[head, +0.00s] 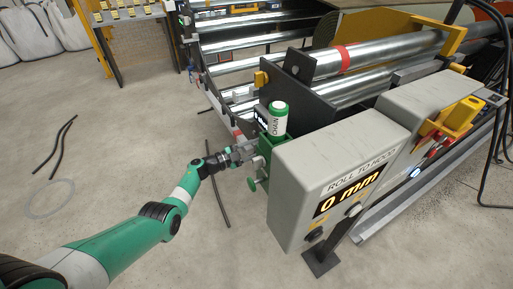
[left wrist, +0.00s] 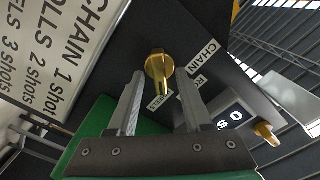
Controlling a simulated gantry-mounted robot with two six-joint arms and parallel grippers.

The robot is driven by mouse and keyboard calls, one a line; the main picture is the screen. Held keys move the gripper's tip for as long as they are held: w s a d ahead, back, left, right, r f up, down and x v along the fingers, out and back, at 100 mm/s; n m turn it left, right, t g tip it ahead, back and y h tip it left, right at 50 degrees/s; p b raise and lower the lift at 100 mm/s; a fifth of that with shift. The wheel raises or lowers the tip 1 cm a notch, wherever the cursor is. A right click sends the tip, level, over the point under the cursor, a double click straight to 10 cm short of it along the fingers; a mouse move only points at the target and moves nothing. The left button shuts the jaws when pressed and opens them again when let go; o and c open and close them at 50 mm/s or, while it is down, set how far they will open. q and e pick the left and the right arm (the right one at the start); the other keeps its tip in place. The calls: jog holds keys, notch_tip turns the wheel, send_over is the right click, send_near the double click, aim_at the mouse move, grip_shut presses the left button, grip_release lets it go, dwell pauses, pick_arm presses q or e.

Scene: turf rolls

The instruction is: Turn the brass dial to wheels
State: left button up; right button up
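The brass dial (left wrist: 158,66) sits on a dark panel (left wrist: 165,25) in the left wrist view. Labels lie round it: one reads CHAIN (left wrist: 202,57), one beginning RO (left wrist: 194,84) is partly hidden, and a third (left wrist: 159,101) is unreadable. I cannot tell surely which label the dial points to. My left gripper (left wrist: 160,88) is open, its fingers on either side of the dial's lower part; contact is not clear. In the head view the left gripper (head: 246,152) is by the green holder, and the dial cannot be made out. My right gripper is not in view.
A second brass knob (left wrist: 265,132) and a small display (left wrist: 235,117) are at right. A shot-count sign (left wrist: 45,50) is at left. A green-and-white CHAIN canister (head: 278,120) stands above the gripper, beside the grey box (head: 300,160) reading 0 mm. Open floor lies left.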

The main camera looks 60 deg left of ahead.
pick_arm(q)
jog(key=s+p, duration=0.6)
jog(key=s, duration=0.5)
jog(key=shift+s, duration=0.3)
jog(key=shift+d, duration=0.1)
